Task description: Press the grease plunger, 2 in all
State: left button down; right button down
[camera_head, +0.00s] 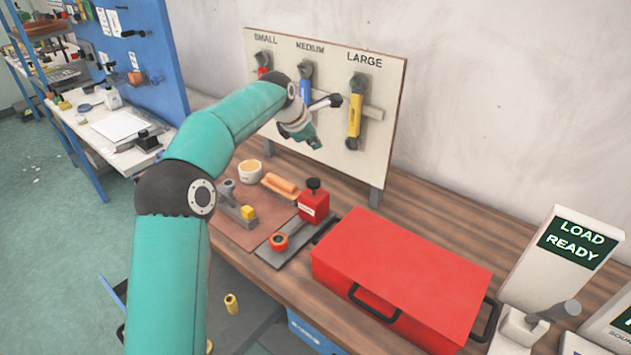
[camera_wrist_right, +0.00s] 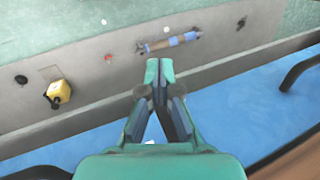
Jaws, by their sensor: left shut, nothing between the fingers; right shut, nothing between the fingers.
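The grease plunger appears in the head view as a black knob (camera_head: 313,184) on top of a red block (camera_head: 314,208). The block stands upright on a dark plate (camera_head: 268,254) on the wooden bench. My left gripper (camera_head: 314,143) is shut and empty, tilted down above and behind the block, in front of the tool board. It is apart from the knob. My right gripper (camera_wrist_right: 160,72) shows only in the right wrist view. It is shut and empty, with a grey surface and a blue area beyond it. The plunger is not in that view.
A large red case (camera_head: 400,270) fills the bench right of the plunger. The tool board (camera_head: 375,150) stands behind, with tools marked SMALL, MEDIUM and LARGE. A "LOAD READY" sign (camera_head: 570,243) stands at right. A yellow piece (camera_wrist_right: 58,92) and a blue tool (camera_wrist_right: 172,41) lie in the wrist view.

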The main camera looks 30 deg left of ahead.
pick_arm(q)
jog(key=b, duration=0.7)
send_over(315, 181)
jog(key=f, duration=0.7)
jog(key=shift+s+f, duration=0.25)
jog(key=shift+f, duration=0.1)
jog(key=shift+f+b, duration=0.55)
jog(key=shift+f, duration=0.05)
jog(key=shift+f, duration=0.35)
jog(key=shift+f+b, duration=1.15)
jog(key=shift+f, duration=0.05)
dwell(1.0)
jog(key=shift+r, duration=0.1)
jog(key=shift+r+p, duration=1.55)
jog(key=shift+p, duration=0.1)
